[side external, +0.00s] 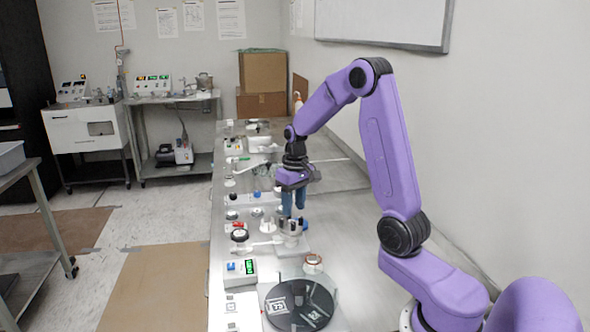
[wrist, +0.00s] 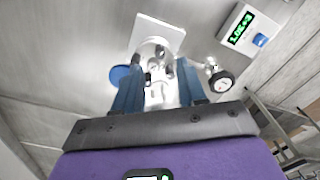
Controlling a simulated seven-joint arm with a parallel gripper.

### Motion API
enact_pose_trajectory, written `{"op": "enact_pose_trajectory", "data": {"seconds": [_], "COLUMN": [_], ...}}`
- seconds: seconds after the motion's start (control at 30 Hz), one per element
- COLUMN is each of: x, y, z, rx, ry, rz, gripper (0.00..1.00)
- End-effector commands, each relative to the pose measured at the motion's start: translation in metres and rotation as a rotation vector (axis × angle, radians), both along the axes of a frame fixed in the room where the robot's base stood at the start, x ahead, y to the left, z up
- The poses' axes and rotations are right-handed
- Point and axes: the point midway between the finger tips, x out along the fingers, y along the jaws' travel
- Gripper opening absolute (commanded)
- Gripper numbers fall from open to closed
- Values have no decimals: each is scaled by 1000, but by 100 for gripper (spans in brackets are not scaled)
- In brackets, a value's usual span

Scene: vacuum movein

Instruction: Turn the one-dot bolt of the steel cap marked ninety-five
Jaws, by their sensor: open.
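My gripper (side external: 293,210) points down with its two blue fingers apart, just above a steel fitting (side external: 290,228) on the bench. In the wrist view the gripper (wrist: 160,76) is open, and the fitting (wrist: 158,92) shows between its fingers, on a white square plate (wrist: 160,32). I cannot tell whether the fingers touch the fitting. A round blue knob (wrist: 121,77) sits beside it at the left. The number ninety-five and any dots on bolts are too small to read, so I cannot single out the one-dot bolt.
A gauge (wrist: 221,82) stands right of the fitting. A box with a green display (side external: 240,268) and a round dark plate (side external: 300,304) lie nearer the camera. Several small parts line the bench's left side. The bench (side external: 340,235) right of the gripper is clear.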

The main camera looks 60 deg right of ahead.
Motion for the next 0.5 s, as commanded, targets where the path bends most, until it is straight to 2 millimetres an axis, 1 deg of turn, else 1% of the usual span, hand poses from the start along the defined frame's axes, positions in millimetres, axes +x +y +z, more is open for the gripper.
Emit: {"op": "enact_pose_trajectory", "data": {"seconds": [0.03,0.3,0.5], "x": [1,-1,-2], "y": [-1,-2,-2], "z": [12,69,102], "rx": [-3,-2,-2], "ry": [-8,-6,-3], "rz": [0,-1,0], "gripper": [41,41,41]}}
